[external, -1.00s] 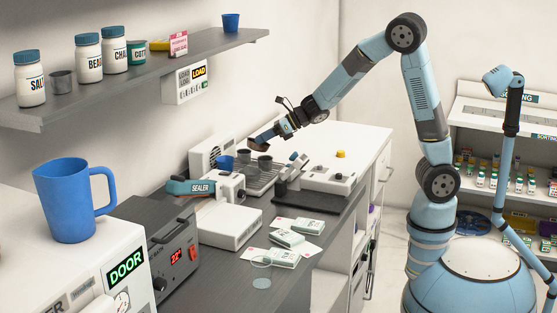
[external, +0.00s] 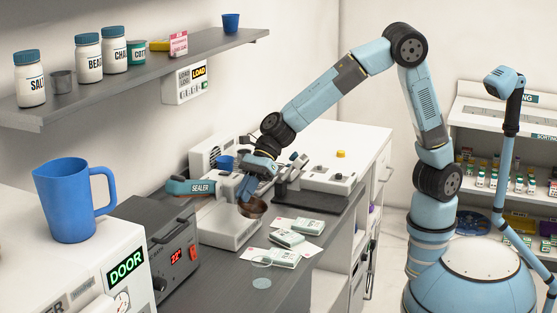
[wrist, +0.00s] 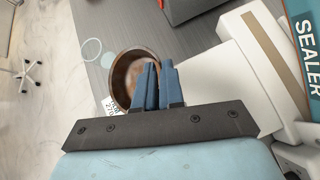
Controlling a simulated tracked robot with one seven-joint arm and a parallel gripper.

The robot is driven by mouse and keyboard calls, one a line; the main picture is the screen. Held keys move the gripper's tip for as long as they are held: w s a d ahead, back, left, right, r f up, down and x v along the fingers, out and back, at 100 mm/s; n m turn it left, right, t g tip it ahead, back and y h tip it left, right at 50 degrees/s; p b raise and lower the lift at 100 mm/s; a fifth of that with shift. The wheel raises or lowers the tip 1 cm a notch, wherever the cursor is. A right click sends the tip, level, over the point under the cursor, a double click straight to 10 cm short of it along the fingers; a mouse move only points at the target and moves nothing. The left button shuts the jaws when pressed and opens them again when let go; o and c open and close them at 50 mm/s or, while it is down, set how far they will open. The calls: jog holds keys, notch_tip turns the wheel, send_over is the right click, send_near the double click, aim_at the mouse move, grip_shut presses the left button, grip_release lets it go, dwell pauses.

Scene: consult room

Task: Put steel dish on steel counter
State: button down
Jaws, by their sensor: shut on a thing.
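The steel dish (external: 253,208) is a small round bowl with a brownish tint. My gripper (external: 246,192) points down and is shut on its rim. In the wrist view the two blue fingers of my gripper (wrist: 157,85) pinch the near right side of the dish (wrist: 122,72), and its open top shows. The steel counter (external: 222,270) is the long grey worktop; its grey surface (wrist: 103,25) also shows beyond the dish in the wrist view. The dish appears beside the sealer's right edge, over or near the counter; its exact height is unclear.
The white sealer (external: 225,222) stands close to the left of the dish. Cards and small packs (external: 285,238) lie close to its right. A glass disc (external: 262,283) lies nearer the front. A grey heating unit (external: 160,240) stands at left. Counter between them is bare.

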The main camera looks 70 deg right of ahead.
jog(key=s+a+n+g+h, duration=0.1)
jog(key=s+a+n+g, duration=0.2)
jog(key=s+a, duration=1.2)
jog(key=shift+s+a+g, duration=0.25)
jog(key=shift+s+g, duration=0.25)
jog(key=shift+g, duration=1.1)
jog(key=w+a+f, duration=0.2)
jog(key=a, duration=0.1)
jog(key=w+a+f, duration=0.5)
jog(key=a+f, duration=0.1)
jog(key=a, duration=0.1)
jog(key=shift+w+f, duration=0.2)
jog(key=shift+w+a+f, duration=0.4)
jog(key=shift+a+f, duration=0.2)
jog(key=shift+f, duration=1.7)
